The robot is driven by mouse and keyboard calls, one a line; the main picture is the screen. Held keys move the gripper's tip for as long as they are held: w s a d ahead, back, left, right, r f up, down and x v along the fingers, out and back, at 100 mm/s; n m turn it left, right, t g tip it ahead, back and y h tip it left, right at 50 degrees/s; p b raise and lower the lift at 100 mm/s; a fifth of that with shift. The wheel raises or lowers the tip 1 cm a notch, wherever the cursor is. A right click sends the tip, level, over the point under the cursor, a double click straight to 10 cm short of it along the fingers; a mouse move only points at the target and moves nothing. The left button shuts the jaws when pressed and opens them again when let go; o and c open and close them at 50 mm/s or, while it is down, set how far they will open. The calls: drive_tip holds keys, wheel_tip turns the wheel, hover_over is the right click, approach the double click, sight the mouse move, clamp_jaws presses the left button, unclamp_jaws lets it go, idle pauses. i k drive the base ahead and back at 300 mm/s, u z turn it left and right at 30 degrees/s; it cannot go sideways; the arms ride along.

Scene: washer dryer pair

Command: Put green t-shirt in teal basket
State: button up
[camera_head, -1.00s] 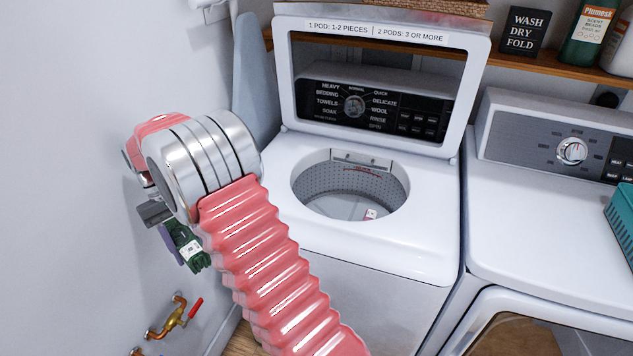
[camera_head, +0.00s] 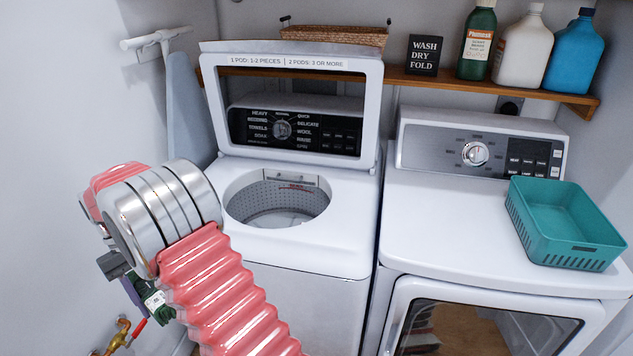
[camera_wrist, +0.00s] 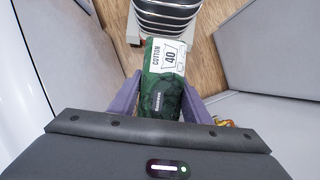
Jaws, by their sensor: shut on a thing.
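The green t-shirt (camera_wrist: 165,85) is a dark green folded bundle with a white label reading "COTTON 40". My gripper (camera_wrist: 163,100) is shut on it, with purple fingers on both sides in the wrist view. In the head view my gripper (camera_head: 140,294) and the t-shirt (camera_head: 156,302) show at the lower left, partly hidden by my pink arm, in front of the washer's left side. The teal basket (camera_head: 575,252) sits on top of the dryer at the right, apart from the gripper. Its visible interior looks empty.
The washer (camera_head: 330,235) has its lid (camera_head: 372,120) raised and its drum open. The dryer (camera_head: 440,225) top is clear left of the basket. A shelf (camera_head: 500,88) above holds bottles, a sign and a wicker basket. Brass pipes (camera_head: 120,335) are at the lower left wall.

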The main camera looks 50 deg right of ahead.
sight(566, 235)
drive_tip(key=z, duration=0.35)
drive_tip(key=k, duration=1.2)
drive_tip(key=u, duration=1.2)
drive_tip(key=i, duration=0.1)
drive_tip(key=z, duration=2.8)
